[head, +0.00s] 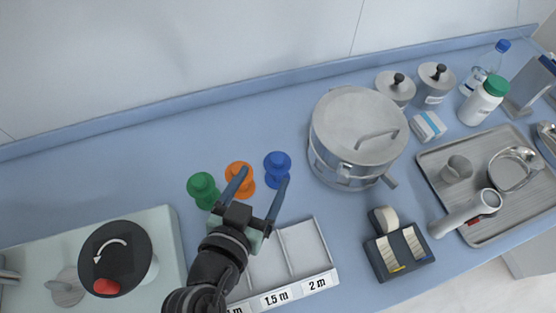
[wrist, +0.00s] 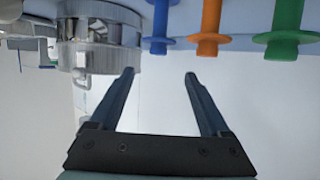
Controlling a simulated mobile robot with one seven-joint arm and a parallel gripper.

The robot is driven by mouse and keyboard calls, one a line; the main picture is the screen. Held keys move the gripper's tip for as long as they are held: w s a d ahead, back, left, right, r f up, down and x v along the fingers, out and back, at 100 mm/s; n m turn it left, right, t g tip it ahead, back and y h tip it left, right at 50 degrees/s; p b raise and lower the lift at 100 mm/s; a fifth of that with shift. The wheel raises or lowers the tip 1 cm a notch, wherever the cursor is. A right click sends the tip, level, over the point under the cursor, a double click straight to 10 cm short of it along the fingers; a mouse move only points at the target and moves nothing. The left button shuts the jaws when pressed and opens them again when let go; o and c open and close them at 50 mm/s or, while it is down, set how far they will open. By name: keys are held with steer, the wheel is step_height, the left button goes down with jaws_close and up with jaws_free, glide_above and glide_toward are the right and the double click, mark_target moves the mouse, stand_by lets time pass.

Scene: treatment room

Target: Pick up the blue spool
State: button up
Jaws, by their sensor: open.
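The blue spool (head: 278,168) stands upright on the blue counter, right of the orange spool (head: 240,178) and the green spool (head: 203,188). In the wrist view the blue spool (wrist: 160,25) shows at the top, left of the orange spool (wrist: 209,28) and the green spool (wrist: 286,30). My gripper (head: 262,178) is open and empty, its fingers pointing toward the spools. In the head view one finger overlaps the orange spool and the other ends just below the blue spool. In the wrist view my gripper (wrist: 162,75) has nothing between its fingers.
A steel pot (head: 345,140) stands close right of the blue spool. A sectioned tray (head: 326,250) with length labels lies below my gripper. Left is a pale unit (head: 165,235) with a black knob (head: 112,250). A steel tray (head: 425,165) is far right. Counter behind the spools is clear.

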mark_target(276, 165)
steer(key=x, duration=0.2)
steer(key=f+p+x, duration=0.1)
steer(key=x, duration=0.3)
steer(key=shift+s+d+f, duration=0.1)
steer(key=shift+d+f, duration=0.1)
steer(key=shift+f, duration=0.05)
steer(key=shift+p+x, duration=0.55)
steer(key=shift+x, duration=2.45)
steer(key=shift+f, duration=0.1)
steer(key=c, duration=1)
